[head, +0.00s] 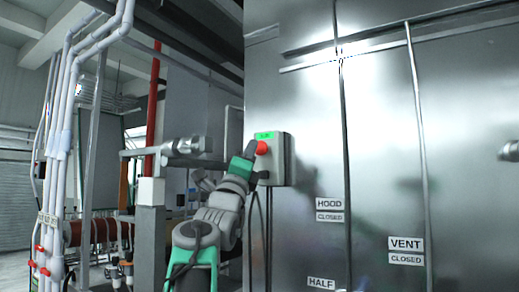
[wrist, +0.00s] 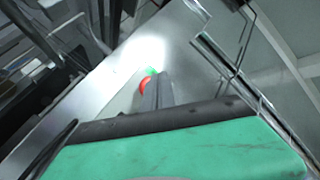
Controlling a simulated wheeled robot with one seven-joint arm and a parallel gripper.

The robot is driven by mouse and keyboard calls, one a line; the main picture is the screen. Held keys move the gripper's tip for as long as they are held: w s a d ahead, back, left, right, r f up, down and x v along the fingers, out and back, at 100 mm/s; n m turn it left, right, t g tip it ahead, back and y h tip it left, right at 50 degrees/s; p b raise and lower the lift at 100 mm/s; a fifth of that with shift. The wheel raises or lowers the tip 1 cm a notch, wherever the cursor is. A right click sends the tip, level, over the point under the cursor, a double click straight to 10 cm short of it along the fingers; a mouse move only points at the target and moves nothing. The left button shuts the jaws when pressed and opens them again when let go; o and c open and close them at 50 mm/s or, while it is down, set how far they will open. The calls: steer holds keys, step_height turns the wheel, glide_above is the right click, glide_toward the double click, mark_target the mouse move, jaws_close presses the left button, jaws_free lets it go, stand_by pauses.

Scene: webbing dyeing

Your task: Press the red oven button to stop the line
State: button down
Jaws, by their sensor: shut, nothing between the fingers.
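The red button (head: 262,147) sits on the front of a grey control box (head: 281,160) on the metal oven wall. My gripper (head: 252,146) is shut and empty, just left of the button in the head view. I cannot tell whether the fingertips touch the button.
The oven wall (head: 375,130) fills the right, with labels HOOD (head: 329,204) and VENT (head: 405,244) and vertical rods. Cables hang below the box. White pipes (head: 62,130), a red pipe (head: 154,105) and a frame with red rolls (head: 97,232) stand at left.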

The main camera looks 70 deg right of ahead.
steer(key=shift+d, duration=0.1)
stand_by(0.5)
steer(key=shift+d, duration=0.3)
steer(key=shift+s+d, duration=0.15)
steer(key=shift+d, duration=0.45)
stand_by(0.6)
steer(key=shift+a, duration=0.1)
steer(key=shift+a+b, duration=0.7)
steer(key=shift+a, duration=0.2)
